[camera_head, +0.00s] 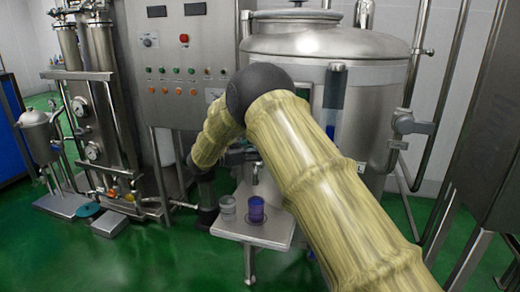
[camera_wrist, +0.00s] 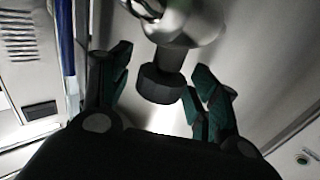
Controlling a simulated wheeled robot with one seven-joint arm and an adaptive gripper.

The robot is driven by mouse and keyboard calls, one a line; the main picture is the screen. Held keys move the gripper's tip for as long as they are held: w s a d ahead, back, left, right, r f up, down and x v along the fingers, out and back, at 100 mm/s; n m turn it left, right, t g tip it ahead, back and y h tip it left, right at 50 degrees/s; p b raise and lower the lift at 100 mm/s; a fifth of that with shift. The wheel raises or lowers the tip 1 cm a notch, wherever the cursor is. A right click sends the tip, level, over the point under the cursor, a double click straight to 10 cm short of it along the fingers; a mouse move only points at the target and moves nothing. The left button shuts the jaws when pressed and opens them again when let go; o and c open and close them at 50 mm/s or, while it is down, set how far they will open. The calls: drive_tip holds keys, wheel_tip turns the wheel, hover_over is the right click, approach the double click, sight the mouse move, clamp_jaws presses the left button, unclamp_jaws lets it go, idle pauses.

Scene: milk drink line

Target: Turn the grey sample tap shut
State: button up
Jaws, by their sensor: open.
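The grey sample tap (camera_wrist: 160,85) shows in the wrist view as a dark grey knob on a short stem below a shiny metal fitting (camera_wrist: 178,22). My gripper (camera_wrist: 161,72) is open, with its dark green fingers on either side of the knob. The left finger stands clearly apart from it; the right finger is nearer, and I cannot tell whether it touches. In the head view my bent arm covers most of the tap area in front of the steel tank (camera_head: 325,50).
Below, a small steel shelf (camera_head: 282,232) carries a purple-blue cup (camera_head: 257,209) and a grey cup (camera_head: 228,207). A control cabinet (camera_head: 175,60) stands left of the tank. A pipe and valve (camera_head: 405,125) are on the tank's right. Green floor lies open at lower left.

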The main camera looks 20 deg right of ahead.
drive_tip(key=s+a, duration=0.2)
drive_tip(key=a, duration=0.9)
drive_tip(key=shift+a, duration=0.4)
